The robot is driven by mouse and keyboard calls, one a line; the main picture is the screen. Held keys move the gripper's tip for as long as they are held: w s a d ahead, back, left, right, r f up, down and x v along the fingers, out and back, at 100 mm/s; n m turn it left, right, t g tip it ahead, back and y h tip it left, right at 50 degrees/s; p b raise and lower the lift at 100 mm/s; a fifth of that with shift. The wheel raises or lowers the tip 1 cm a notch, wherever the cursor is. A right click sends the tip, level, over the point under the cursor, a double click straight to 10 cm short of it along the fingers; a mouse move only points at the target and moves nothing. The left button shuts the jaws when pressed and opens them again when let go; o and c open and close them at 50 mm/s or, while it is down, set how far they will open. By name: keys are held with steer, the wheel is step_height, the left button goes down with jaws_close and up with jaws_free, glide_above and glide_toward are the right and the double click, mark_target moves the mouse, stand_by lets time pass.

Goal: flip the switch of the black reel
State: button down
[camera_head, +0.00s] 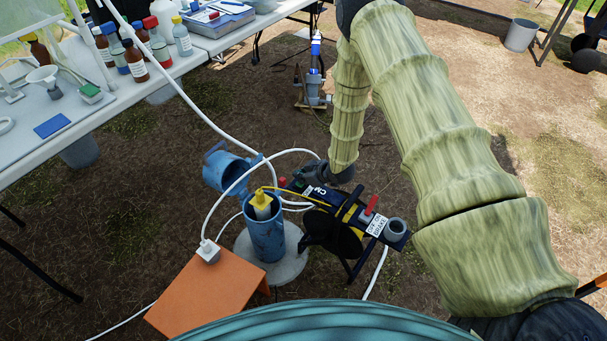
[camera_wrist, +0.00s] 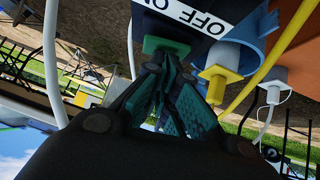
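The black reel (camera_head: 335,232) stands by the blue well pipe (camera_head: 265,230), with yellow line on its drum. A dark panel on its top carries a white OFF/ON label, which shows large in the wrist view (camera_wrist: 195,12). A green switch (camera_wrist: 165,47) sticks out beside the OFF end of the label. My gripper (camera_wrist: 160,66) has its fingers together, with the tips right at the green switch. I cannot tell whether they touch it. In the head view my gripper (camera_head: 312,173) is dark, small and partly hidden by my arm, at the reel's far left end.
A red lever (camera_head: 370,205) and a grey cup-like part (camera_head: 395,229) sit at the reel's right end. A yellow plug (camera_head: 261,199) sits in the well pipe. White hoses loop close to the reel.

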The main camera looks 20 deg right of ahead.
steer(key=shift+r, duration=0.1)
stand_by(0.3)
steer(key=shift+a+r+p, duration=0.1)
steer(key=shift+r+p, duration=0.2)
steer(key=r, duration=0.1)
steer(key=r+p, duration=0.2)
steer(key=shift+s+a+r, duration=0.15)
steer(key=shift+s+a, duration=0.05)
steer(key=shift+a, duration=0.05)
steer(key=v, duration=1)
steer(key=shift+s+a, duration=0.2)
steer(key=shift+w+f+b, duration=0.1)
steer(key=shift+f+b, duration=0.15)
steer(key=shift+b, duration=0.25)
